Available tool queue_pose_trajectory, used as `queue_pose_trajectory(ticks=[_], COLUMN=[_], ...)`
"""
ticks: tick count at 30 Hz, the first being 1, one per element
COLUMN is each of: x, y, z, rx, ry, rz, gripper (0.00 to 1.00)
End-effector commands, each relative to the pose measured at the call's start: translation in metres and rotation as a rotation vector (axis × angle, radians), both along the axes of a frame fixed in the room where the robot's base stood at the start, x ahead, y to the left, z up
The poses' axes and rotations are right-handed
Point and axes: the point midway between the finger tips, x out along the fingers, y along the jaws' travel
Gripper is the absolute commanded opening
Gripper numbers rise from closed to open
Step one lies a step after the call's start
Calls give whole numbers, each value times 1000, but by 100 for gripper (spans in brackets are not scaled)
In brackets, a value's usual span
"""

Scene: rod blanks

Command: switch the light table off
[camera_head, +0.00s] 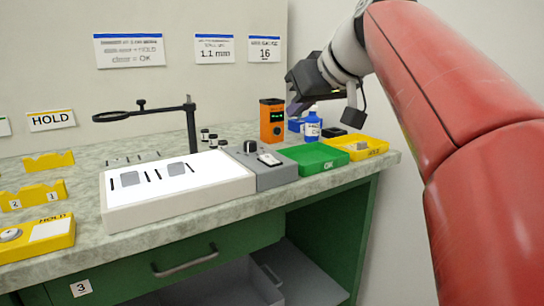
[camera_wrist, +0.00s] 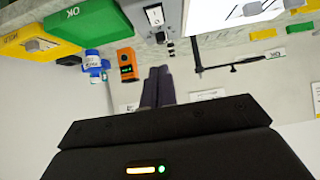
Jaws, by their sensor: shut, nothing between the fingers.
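The light table (camera_head: 122,219) is a pale slab on the bench, its top bright white with several dark rods and two grey patches on it. A grey control box (camera_head: 276,177) is at its right end, with a black knob (camera_head: 250,147) and a white switch plate (camera_head: 269,159). The switch plate also shows at the top of the wrist view (camera_wrist: 155,15); its rocker position is too small to tell. My gripper (camera_head: 296,108) is above the back of the bench, behind and above the control box, touching nothing. Its dark fingers (camera_wrist: 158,72) are together and empty.
An orange meter (camera_head: 271,121) and blue bottle (camera_head: 312,124) stand near my gripper. A green OK tray (camera_head: 313,158) and yellow tray (camera_head: 357,148) lie right of the box. A magnifier stand (camera_head: 190,125) rises behind the light table. Yellow HOLD tray (camera_head: 38,239) is left.

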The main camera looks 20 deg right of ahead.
Motion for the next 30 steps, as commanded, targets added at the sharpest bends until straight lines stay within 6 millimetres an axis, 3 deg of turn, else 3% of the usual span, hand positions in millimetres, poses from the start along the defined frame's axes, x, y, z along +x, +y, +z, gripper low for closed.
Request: queue_pose_trajectory(ticks=[11, 23, 30], x=[12, 74, 79], y=[5, 25, 26], z=[-11, -62, -94], rx=[0, 0, -1], ry=[4, 6, 5], rz=[3, 3, 1], gripper=[0, 0, 0])
